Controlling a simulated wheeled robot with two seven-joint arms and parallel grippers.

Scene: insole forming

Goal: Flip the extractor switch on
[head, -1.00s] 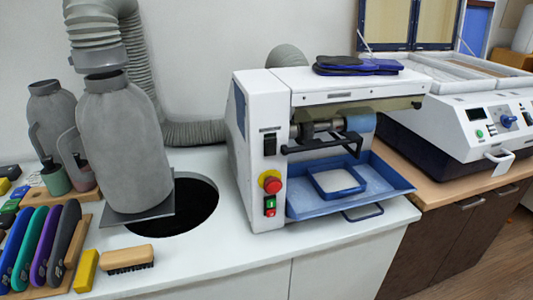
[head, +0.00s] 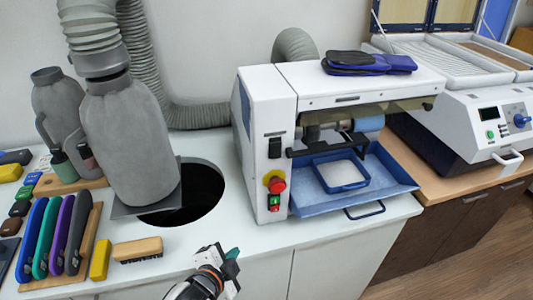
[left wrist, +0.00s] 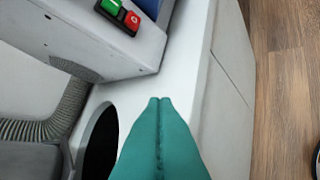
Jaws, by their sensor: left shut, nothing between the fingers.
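The white grinding machine (head: 268,90) stands on the counter. Its front panel has a black rocker switch (head: 275,146), a red knob on a yellow base (head: 276,184) and a small green and red switch (head: 274,203) below. That green and red switch also shows at the top of the left wrist view (left wrist: 118,15). Which control is the extractor switch I cannot tell for certain. My left gripper (head: 233,253), with teal fingers, is shut and empty. It is at the counter's front edge, below and left of the panel, touching no control. Its closed fingertips show in the left wrist view (left wrist: 160,101).
A grey extractor hose (head: 135,45) runs behind a dark round hole (head: 200,195) in the counter. A wooden brush (head: 137,250), a yellow block (head: 100,260) and several coloured tools lie left. A blue tray (head: 385,180) juts from the machine's front.

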